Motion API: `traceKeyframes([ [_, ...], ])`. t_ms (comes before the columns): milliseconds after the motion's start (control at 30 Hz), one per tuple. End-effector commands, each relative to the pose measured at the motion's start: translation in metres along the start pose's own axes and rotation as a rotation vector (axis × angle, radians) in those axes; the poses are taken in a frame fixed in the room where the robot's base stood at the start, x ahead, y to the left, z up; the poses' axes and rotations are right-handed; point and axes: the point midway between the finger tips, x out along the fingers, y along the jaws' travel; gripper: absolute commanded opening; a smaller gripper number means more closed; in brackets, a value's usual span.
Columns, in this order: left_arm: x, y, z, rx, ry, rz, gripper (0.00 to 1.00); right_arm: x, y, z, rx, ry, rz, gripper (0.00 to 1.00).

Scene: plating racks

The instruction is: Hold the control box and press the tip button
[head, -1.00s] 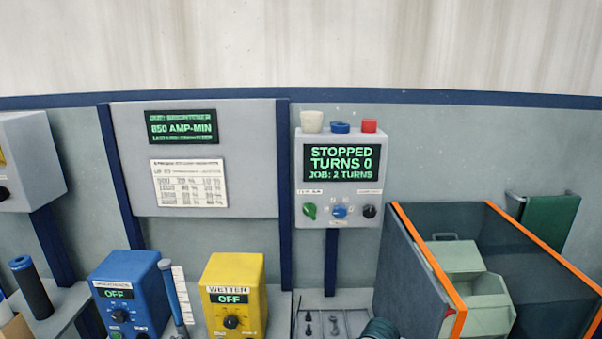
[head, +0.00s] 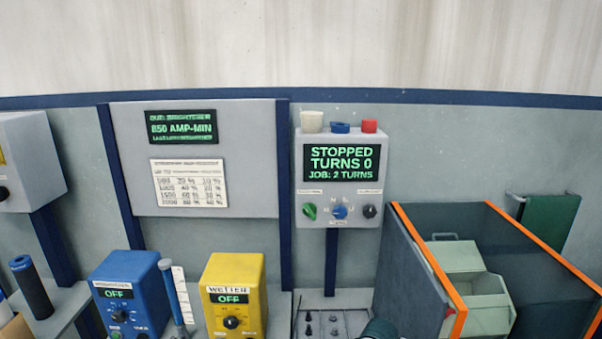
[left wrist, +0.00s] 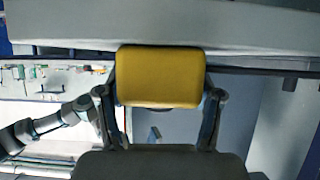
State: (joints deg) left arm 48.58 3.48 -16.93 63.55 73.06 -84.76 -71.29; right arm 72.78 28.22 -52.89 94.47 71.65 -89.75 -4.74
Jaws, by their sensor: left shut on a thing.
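In the left wrist view my left gripper (left wrist: 160,100) is shut on a yellow box (left wrist: 160,77), most likely the control box. One finger is on each side of it. The face toward me is plain; no button or label shows on it, so the tip button is hidden. Neither the left gripper nor this held box shows in the head view. A jointed grey arm, apparently my right one, comes in from the left in the wrist view and ends close to the left gripper's finger; its gripper is not clear.
A grey panel (head: 375,140) reads STOPPED, TURNS 0, JOB: 2 TURNS. Below stand a blue unit (head: 115,270) and a yellow WETTER unit (head: 245,270), both reading OFF. An orange-edged bin (head: 410,270) stands at right with a pale green container (head: 460,258) inside.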

Motion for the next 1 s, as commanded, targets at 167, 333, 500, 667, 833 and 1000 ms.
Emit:
traceKeyframes([
  [167, 0.0003, 0.0003, 0.0003, 0.0, -0.001, 0.001, 0.22, 0.0, 0.0, 0.0, 0.0, 0.0, 0.0, 0.32],
  [333, 0.0003, 0.0003, 0.0003, 0.0, -0.001, 0.001, 0.22, 0.0001, 0.0, 0.0, 0.0, 0.0, 0.0, 0.0],
  [500, 0.0003, 0.0003, 0.0004, 0.0, -0.001, 0.001, 0.22, 0.0001, 0.0, 0.0, 0.0, 0.0, 0.0, 0.0],
  [667, 0.0003, 0.0003, 0.0004, 0.0, -0.001, 0.001, 0.22, 0.0001, 0.0, 0.0, 0.0, 0.0, 0.0, 0.0],
  [833, 0.0003, 0.0003, 0.0004, 0.0, -0.001, 0.001, 0.22, 0.0001, 0.0, 0.0, 0.0, 0.0, 0.0, 0.0],
  [1000, 0.0004, 0.0003, 0.0005, 0.0, -0.001, 0.001, 0.22, 0.0001, 0.0, 0.0, 0.0, 0.0, 0.0, 0.0],
])
